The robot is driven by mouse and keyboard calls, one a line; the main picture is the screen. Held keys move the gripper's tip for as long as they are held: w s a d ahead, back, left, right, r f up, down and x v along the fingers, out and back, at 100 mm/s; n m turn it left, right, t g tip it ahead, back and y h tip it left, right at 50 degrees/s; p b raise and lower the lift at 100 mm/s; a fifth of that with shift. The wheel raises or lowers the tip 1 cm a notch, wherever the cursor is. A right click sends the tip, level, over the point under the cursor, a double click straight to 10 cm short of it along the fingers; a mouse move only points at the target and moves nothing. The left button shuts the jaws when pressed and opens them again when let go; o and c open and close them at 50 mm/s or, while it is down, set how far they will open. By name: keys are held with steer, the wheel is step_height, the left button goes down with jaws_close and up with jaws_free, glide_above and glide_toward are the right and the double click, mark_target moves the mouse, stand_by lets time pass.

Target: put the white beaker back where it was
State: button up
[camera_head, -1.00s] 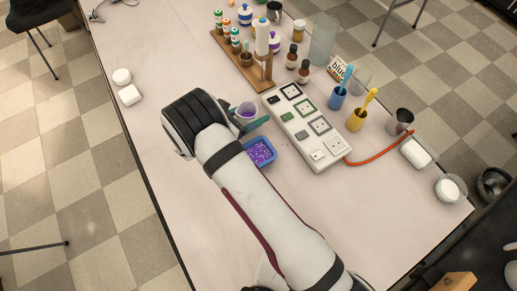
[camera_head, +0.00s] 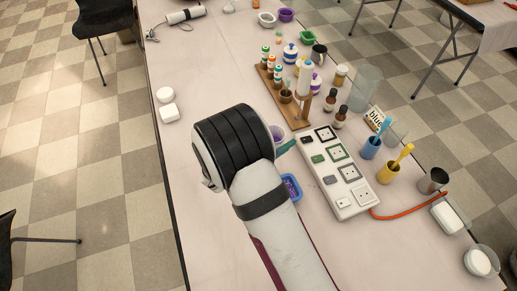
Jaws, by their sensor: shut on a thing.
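The white beaker (camera_head: 277,133), a small pale cup with a lilac tint, shows just right of my black-banded wrist. Its lower part and left side are hidden by my arm. My gripper (camera_head: 281,140) is mostly hidden behind the wrist; a teal finger sticks out beside the beaker, and the gripper is shut on it. The beaker is between the wooden rack and the blue tray (camera_head: 297,197), which holds purple granules and is partly covered by my arm. I cannot tell how high the beaker is held.
A white socket strip (camera_head: 330,181) lies close on the right, with a red cable. A wooden rack (camera_head: 273,96) with bottles stands behind. Brown bottles, blue and yellow cups (camera_head: 387,172) and a clear beaker (camera_head: 365,88) stand right. The table's left side is mostly clear.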

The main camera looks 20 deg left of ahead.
steer(key=a+f, duration=0.2)
steer(key=a, duration=0.1)
steer(key=a+f, duration=0.1)
steer(key=a, duration=0.1)
steer(key=shift+s+a+f, duration=0.1)
steer(key=shift+s, duration=0.2)
steer(key=shift+a+f, duration=0.2)
steer(key=shift+f, duration=1.9)
steer(key=shift+f, duration=0.15)
steer(key=o, duration=1.5)
